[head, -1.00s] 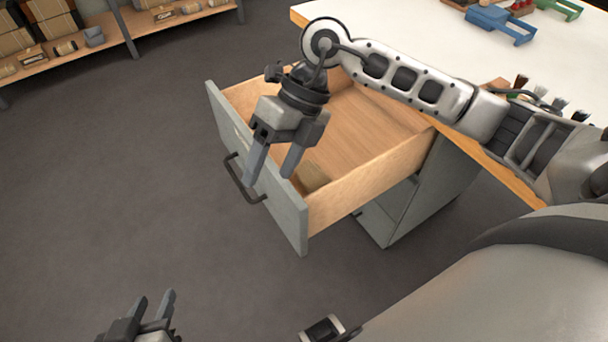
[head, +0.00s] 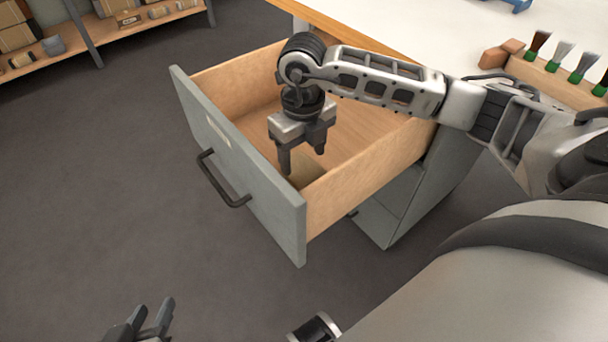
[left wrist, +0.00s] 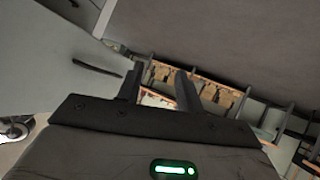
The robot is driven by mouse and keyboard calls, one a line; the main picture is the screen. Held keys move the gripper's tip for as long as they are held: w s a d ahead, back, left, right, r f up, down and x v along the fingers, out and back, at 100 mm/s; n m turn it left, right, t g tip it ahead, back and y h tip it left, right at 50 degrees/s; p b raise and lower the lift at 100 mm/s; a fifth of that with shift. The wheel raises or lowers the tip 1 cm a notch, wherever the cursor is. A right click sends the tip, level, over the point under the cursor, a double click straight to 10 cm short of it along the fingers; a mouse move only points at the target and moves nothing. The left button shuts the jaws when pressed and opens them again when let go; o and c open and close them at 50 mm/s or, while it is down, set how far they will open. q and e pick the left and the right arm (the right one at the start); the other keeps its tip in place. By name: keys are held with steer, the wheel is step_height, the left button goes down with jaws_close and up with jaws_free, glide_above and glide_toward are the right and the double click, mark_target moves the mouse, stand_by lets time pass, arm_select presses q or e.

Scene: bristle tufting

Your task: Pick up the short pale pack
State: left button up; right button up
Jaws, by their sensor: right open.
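A short pale pack (head: 308,171) lies in the open drawer (head: 352,186), near its front inner corner; the drawer wall and my right gripper hide part of it. My right gripper (head: 302,163) points down into the drawer, its fingers apart and empty, over the pack or just beside it. I cannot tell its exact height above the pack. My left gripper (head: 154,305) is low at the bottom left of the head view, well away from the drawer. Its two fingers stand apart with nothing between them, also in the left wrist view (left wrist: 160,78).
The drawer's grey front with its black handle (head: 222,182) stands out from the cabinet under a white worktop (head: 420,35). A wooden holder with several brushes (head: 560,82) is on the worktop. A shelf with boxes (head: 130,22) is at the far left. The floor is clear.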

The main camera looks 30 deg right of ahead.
mark_target(304, 168)
steer(key=f, duration=0.2)
steer(key=f+b, duration=0.1)
steer(key=f, duration=0.2)
steer(key=shift+w+d+f+b, duration=0.2)
steer(key=shift+d+f+b, duration=0.1)
steer(key=shift+f, duration=0.1)
steer(key=c, duration=1.1)
